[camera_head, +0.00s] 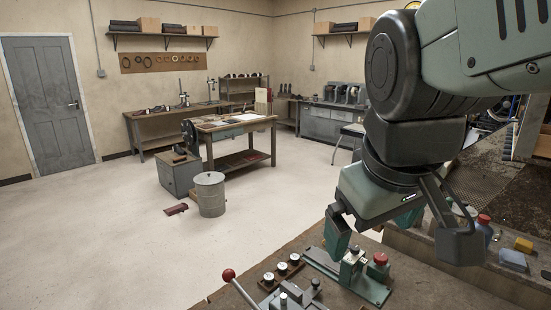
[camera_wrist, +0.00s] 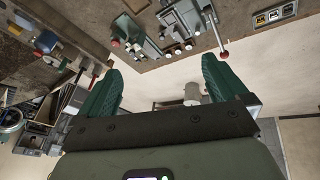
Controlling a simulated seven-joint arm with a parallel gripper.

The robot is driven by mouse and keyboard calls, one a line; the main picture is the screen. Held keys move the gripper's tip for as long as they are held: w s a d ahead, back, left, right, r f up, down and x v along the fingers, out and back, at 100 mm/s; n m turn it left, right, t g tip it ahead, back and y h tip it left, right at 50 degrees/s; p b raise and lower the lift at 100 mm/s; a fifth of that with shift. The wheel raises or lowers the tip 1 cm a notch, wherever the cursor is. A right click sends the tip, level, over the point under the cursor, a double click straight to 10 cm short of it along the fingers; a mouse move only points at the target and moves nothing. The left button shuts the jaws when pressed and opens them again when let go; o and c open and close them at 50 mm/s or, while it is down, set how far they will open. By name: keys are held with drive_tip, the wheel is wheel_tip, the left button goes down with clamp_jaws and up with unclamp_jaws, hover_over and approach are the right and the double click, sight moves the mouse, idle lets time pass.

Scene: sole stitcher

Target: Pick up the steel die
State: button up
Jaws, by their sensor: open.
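My gripper (camera_head: 372,238) is open and hangs above the front bench. In the wrist view my gripper (camera_wrist: 160,70) shows two green fingers wide apart, with nothing between them. I cannot tell for sure which piece is the steel die. Several small round pieces with pale tops (camera_head: 282,268) stand in a dark rack on the bench, left of and below my gripper. They also seem to show in the wrist view (camera_wrist: 177,49), beyond the fingertips.
A green fixture (camera_head: 345,277) with a red knob (camera_head: 380,258) stands below my gripper. A grey machine with a red-ball lever (camera_head: 228,274) is at the front. The wrist view also shows a tray of small squares (camera_wrist: 275,15). A worktable (camera_head: 235,122) and bin (camera_head: 210,195) stand farther back.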

drive_tip(key=s+m, duration=0.2)
drive_tip(key=s, duration=0.1)
drive_tip(key=s+m+t, duration=0.1)
drive_tip(key=s, duration=0.1)
drive_tip(key=shift+s+a+f+y, duration=0.15)
drive_tip(key=shift+a+y, duration=0.25)
drive_tip(key=shift+c, duration=0.5)
drive_tip(key=shift+s, duration=0.15)
drive_tip(key=shift+c, duration=1.1)
drive_tip(key=shift+m, duration=0.3)
drive_tip(key=c, duration=0.3)
